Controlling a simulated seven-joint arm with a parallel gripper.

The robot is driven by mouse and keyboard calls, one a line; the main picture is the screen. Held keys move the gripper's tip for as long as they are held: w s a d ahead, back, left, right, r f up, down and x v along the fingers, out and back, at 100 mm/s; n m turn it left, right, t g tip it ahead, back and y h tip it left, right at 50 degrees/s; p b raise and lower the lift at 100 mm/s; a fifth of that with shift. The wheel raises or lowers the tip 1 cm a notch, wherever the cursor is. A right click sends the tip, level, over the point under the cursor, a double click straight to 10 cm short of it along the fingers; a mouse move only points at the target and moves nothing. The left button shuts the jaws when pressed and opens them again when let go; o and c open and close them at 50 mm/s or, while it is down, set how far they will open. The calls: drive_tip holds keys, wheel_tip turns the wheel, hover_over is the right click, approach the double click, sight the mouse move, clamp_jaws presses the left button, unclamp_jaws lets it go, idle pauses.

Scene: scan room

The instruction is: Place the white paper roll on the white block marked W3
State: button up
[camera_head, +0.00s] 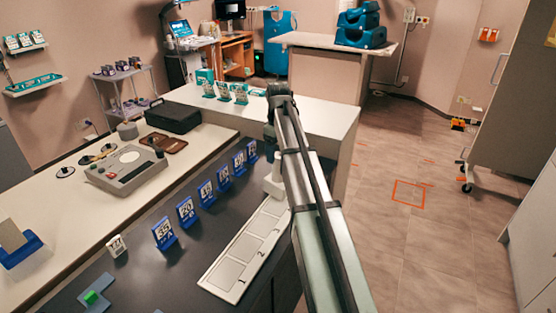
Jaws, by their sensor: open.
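My gripper (271,137) shows as a dark, small shape at the far end of my arm, above the far right end of the dark bench top. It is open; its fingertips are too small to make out. A pale upright piece on a wider base, possibly the white paper roll (274,180), stands just below it, partly hidden by my arm. I cannot tell whether they touch. A small white block (117,245) with dark marking stands at the left of the dark top. Its marking is too small to read as W3.
A row of blue number stands (186,211) crosses the dark top. A white numbered tray (237,262) lies right of them. A grey device (127,169) and black case (173,116) are on the pale counter. A green piece (91,297) lies front left.

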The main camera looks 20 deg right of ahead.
wheel_tip(320, 180, up, 8)
drive_tip(key=shift+r, duration=0.1)
